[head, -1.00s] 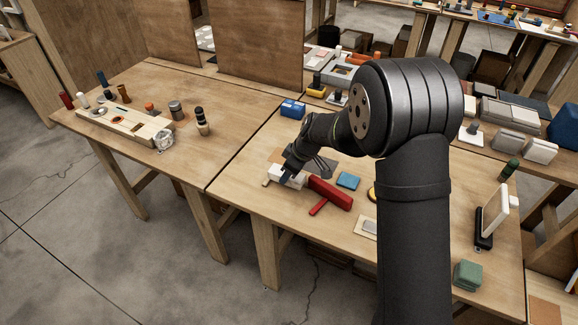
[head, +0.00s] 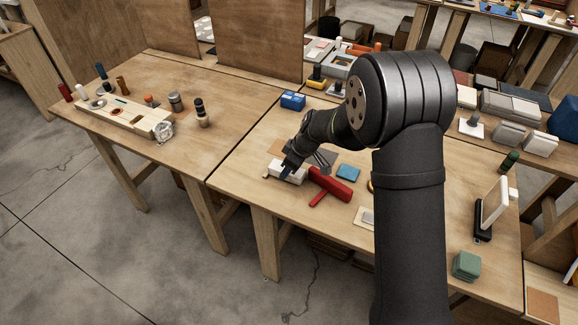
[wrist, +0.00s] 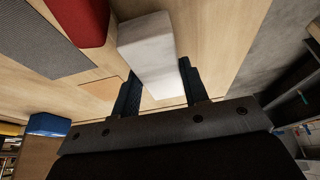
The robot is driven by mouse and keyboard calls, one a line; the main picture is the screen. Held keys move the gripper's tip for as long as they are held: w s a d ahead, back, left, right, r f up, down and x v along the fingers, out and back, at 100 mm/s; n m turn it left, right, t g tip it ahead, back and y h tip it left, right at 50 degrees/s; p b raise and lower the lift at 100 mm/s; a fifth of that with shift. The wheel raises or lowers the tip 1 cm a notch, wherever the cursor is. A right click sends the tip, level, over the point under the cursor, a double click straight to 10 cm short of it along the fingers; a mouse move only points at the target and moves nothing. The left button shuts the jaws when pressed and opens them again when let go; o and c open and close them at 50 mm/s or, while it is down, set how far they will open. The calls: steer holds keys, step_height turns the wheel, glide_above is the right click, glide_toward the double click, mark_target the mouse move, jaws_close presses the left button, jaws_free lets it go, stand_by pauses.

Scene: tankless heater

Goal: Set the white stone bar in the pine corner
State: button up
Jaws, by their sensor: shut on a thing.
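The white stone bar (wrist: 148,52) lies between the two dark fingers of my gripper (wrist: 160,88) in the wrist view. The gripper is shut on the bar near its close end, and the far end sticks out past the fingertips. In the head view my gripper (head: 289,169) is at the left part of the nearer table, with the white bar (head: 296,177) low at the tabletop. I cannot tell whether the bar touches the table. I cannot make out a pine corner for certain; a small pale piece (head: 266,176) shows at the bar's left end.
A red T-shaped block (head: 331,184) lies close right of the bar, with a blue block (head: 348,173) beyond it. A blue box (head: 292,101) stands farther back. A pale wooden block with holes (head: 115,110) is on the left table. Bare tabletop lies in front.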

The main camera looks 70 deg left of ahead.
steer(key=shift+f, duration=0.2)
stand_by(0.3)
steer(key=o, duration=1.3)
steer(key=shift+c, duration=0.2)
steer(key=v, duration=1.7)
steer(key=shift+r, duration=0.15)
steer(key=shift+w+d, duration=0.1)
